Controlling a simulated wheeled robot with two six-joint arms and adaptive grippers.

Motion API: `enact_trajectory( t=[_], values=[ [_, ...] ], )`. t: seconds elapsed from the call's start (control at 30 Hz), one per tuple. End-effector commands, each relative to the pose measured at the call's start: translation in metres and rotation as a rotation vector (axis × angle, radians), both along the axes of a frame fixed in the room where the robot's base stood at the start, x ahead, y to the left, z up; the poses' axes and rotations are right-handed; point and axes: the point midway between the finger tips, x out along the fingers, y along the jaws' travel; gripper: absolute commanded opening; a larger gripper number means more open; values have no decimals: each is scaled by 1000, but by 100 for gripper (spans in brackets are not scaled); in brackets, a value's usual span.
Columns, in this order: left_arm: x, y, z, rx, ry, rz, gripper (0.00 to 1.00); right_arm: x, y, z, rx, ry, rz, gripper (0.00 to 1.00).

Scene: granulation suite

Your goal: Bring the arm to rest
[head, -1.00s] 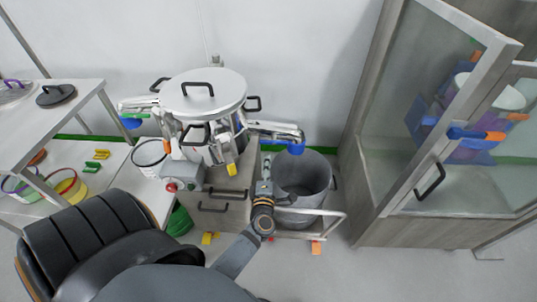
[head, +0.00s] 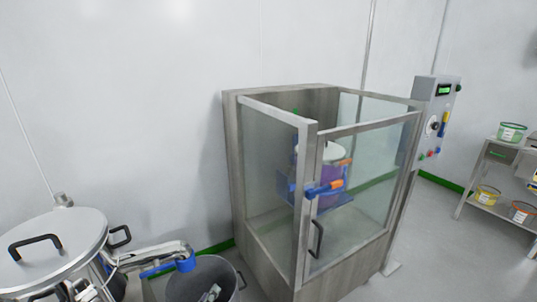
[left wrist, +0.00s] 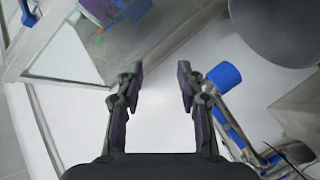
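Pale floor or wall shows behind the fingers. My right gripper is in neither view.
A glass-walled cabinet (head: 230,150) with a handled door stands right of the bucket. A lidded steel machine (head: 85,232) with a blue-ended outlet (head: 186,262) is at left. A control box (head: 436,100) and a shelf with tubs (head: 490,196) are further right.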

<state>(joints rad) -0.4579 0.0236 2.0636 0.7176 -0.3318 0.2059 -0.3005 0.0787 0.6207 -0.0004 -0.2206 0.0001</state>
Motion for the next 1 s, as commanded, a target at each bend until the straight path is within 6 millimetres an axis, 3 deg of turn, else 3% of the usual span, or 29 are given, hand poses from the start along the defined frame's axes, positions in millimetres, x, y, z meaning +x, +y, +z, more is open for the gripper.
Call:
enact_trajectory(
  t=[0.07, 0.17, 0.4, 0.63, 0.67, 1.0],
  values=[
    [-23, -15, -13, 201, 120, -152, 38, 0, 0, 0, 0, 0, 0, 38],
    [-55, -14, -32, 411, 275, -281, 38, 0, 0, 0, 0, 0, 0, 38],
    [-120, 22, -53, 736, 581, -421, 38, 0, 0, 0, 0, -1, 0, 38],
    [-177, 66, -48, 929, 849, -461, 38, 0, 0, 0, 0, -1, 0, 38],
    [-181, 70, -50, 942, 876, -463, 38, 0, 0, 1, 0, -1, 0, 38],
    [-167, 80, -159, 916, 921, -477, 38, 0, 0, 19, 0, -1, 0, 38]
  ],
)
